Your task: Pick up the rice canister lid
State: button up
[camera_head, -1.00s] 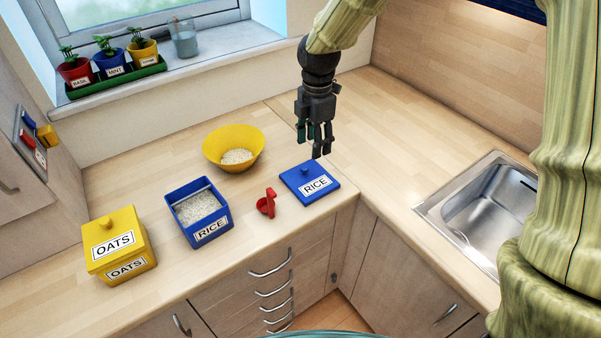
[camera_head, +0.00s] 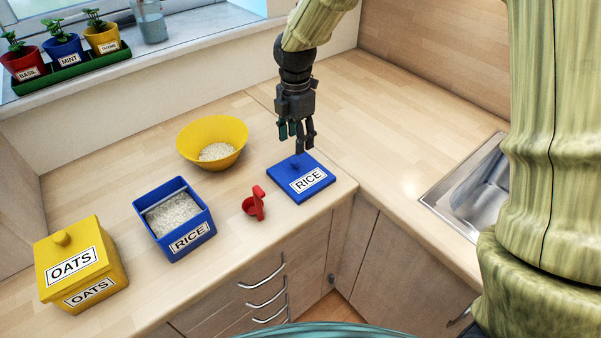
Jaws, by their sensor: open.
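The blue rice canister lid (camera_head: 300,181) lies flat on the wooden counter, with a white RICE label and a small blue knob (camera_head: 295,165) on top. My gripper (camera_head: 298,148) points down just above the lid's back edge, close to the knob. It is open with nothing between its fingers. Whether a fingertip touches the knob or the lid I cannot tell. The blue rice canister (camera_head: 183,245) stands uncovered to the left, filled with white rice.
A red scoop (camera_head: 254,204) lies between canister and lid. A yellow bowl (camera_head: 212,143) with rice stands behind. A closed yellow oats canister (camera_head: 80,265) is at the left. The sink (camera_head: 470,190) is at the right. The counter behind my gripper is clear.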

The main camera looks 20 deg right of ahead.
aim_at(295, 160)
notch_tip(295, 160, down, 2)
jog(key=shift+w+f, duration=0.15)
jog(key=shift+f+p, duration=0.4)
jog(key=shift+f, duration=0.4)
jog(key=f, duration=0.2)
jog(key=p, duration=0.1)
jog(key=shift+a+f, duration=0.25)
jog(key=shift+f, duration=1.1)
jog(key=c, duration=1.1)
